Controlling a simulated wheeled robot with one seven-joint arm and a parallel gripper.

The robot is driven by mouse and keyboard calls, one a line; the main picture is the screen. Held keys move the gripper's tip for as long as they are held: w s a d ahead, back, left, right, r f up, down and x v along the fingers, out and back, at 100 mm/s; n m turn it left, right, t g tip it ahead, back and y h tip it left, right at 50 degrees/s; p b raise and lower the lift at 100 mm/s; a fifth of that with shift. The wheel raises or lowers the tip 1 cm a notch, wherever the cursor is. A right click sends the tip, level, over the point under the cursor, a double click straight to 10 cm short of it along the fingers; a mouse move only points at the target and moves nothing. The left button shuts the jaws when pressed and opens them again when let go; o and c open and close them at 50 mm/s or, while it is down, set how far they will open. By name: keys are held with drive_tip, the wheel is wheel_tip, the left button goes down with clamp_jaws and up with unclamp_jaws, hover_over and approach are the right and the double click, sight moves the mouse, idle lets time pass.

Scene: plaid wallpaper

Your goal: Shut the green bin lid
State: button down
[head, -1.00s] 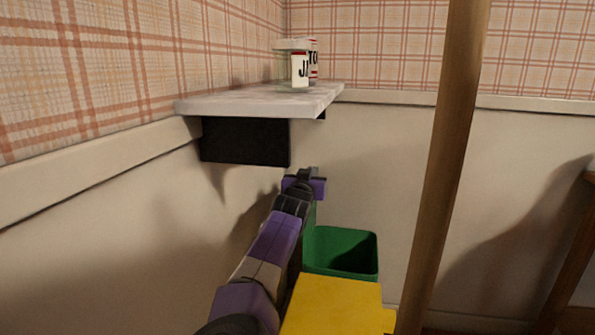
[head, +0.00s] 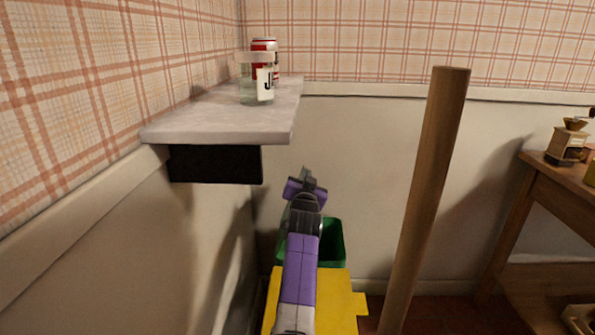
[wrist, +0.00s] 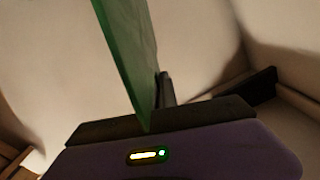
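The green bin (head: 334,245) stands low behind a yellow bin (head: 338,300), partly hidden by my arm. Its mouth looks open, with the dark inside showing. In the wrist view a green panel (wrist: 128,50), apparently the raised lid, stands steeply right in front of my gripper (wrist: 160,95). One dark finger shows just to its right; the other finger is not clear. In the head view my gripper (head: 305,187) is above and left of the bin's opening. I cannot tell whether it touches the lid or how far apart the fingers are.
A marble shelf (head: 225,115) with a glass jar (head: 255,88) and a red can (head: 264,45) juts from the left wall, above my gripper's left. A wooden post (head: 428,190) stands close on the right. A wooden table (head: 560,185) with a grinder (head: 567,143) is farther right.

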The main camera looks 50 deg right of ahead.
drive_tip(key=shift+s+d+f+m, duration=0.3)
drive_tip(key=shift+s+d+m, duration=0.1)
drive_tip(key=shift+s+d, duration=0.25)
drive_tip(key=shift+s+a, duration=0.1)
drive_tip(key=c, duration=1.6)
unclamp_jaws()
drive_tip(key=shift+c, duration=0.2)
drive_tip(key=p+v, duration=0.1)
drive_tip(key=v, duration=0.6)
drive_tip(key=shift+s+a+p, duration=0.25)
drive_tip(key=shift+p, duration=0.1)
